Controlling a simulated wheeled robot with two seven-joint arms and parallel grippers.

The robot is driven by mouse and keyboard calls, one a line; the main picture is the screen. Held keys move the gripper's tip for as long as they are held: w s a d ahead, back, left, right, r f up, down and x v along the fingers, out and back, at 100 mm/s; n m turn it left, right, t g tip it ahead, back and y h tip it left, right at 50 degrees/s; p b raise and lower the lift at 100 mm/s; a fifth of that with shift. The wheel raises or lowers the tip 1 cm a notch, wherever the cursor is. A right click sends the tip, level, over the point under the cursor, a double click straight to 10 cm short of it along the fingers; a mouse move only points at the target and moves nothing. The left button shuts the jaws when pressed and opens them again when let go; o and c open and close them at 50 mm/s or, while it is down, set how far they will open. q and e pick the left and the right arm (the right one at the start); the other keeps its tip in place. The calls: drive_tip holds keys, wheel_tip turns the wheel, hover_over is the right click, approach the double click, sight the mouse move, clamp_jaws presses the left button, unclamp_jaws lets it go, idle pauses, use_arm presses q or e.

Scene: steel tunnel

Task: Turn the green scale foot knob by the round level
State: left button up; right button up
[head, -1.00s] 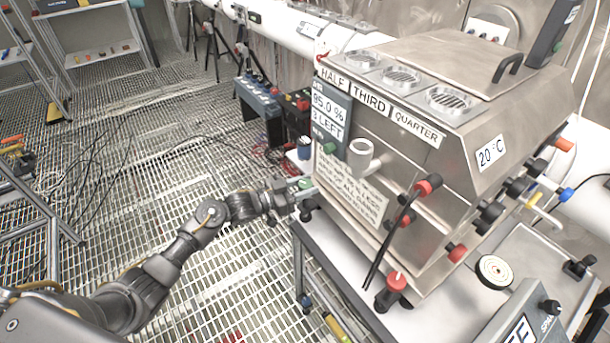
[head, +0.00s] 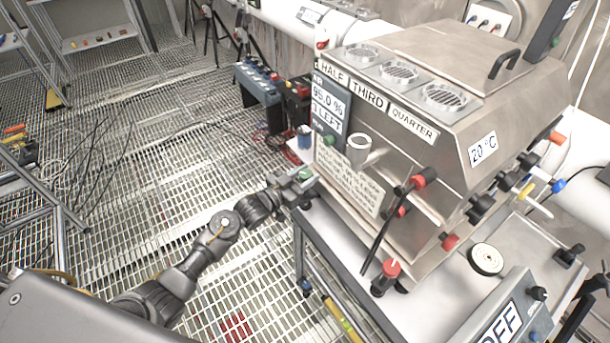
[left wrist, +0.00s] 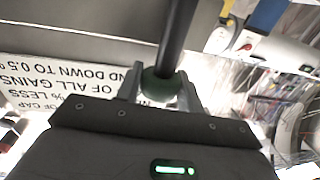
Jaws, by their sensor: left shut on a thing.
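My left gripper (head: 302,180) is at the left lower corner of the steel machine (head: 440,130), shut on a green knob (head: 306,173). In the left wrist view the green knob (left wrist: 160,86) is rounded, sits between the two fingers, and has a dark rod running up from it. The fingers hide its sides. A round cream disc with a dark rim (head: 487,259), possibly the round level, lies on the white bench top at the right, well apart from this gripper. My right gripper is not recognisable.
A second green knob (head: 329,142) is on the machine's front. A red-tipped black lever (head: 398,222) stands out from it. A grey box marked OFF (head: 505,322) is at the lower right. A dark, cut-off shape shows at the right edge.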

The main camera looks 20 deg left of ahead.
use_arm(q)
drive_tip(key=o, duration=1)
drive_tip(key=shift+c, duration=0.2)
drive_tip(key=shift+s+a+f, duration=0.1)
drive_tip(key=shift+s+a, duration=0.1)
drive_tip(key=shift+s, duration=0.1)
drive_tip(key=b+v, duration=0.2)
drive_tip(key=v, duration=0.8)
drive_tip(key=shift+b, duration=0.35)
